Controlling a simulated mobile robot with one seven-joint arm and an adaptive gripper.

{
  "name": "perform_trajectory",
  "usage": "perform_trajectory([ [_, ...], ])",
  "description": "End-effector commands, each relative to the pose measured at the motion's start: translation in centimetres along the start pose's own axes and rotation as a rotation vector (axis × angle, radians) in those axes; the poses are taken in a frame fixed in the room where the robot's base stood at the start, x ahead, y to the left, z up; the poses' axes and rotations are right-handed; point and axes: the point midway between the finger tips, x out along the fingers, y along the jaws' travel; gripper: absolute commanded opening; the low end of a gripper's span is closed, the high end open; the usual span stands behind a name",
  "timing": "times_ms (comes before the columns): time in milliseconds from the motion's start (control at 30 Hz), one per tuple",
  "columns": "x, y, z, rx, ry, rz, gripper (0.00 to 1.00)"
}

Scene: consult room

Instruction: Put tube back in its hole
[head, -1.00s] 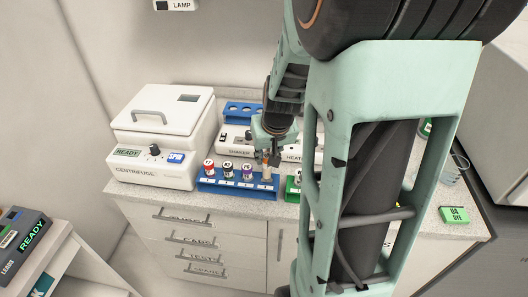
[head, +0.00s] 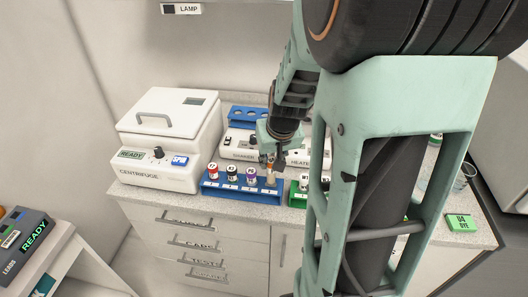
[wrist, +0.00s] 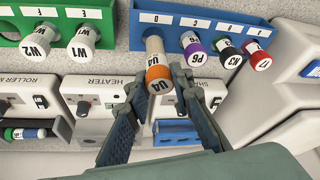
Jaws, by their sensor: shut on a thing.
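Red, black and purple tubes (head: 251,175) fill the rack's other positions. A green rack (head: 296,197) with white tubes stands close on the right. The shaker and heater (head: 240,145) are behind, the centrifuge (head: 150,172) left. A green dye box (head: 461,223) lies far right.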

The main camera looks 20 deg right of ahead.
Motion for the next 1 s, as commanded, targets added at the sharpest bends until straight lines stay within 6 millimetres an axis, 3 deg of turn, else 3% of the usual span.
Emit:
perform_trajectory([
  [1000, 2.9, 0.0, 1.2, 0.0, 0.0, 0.0, 0.01],
])
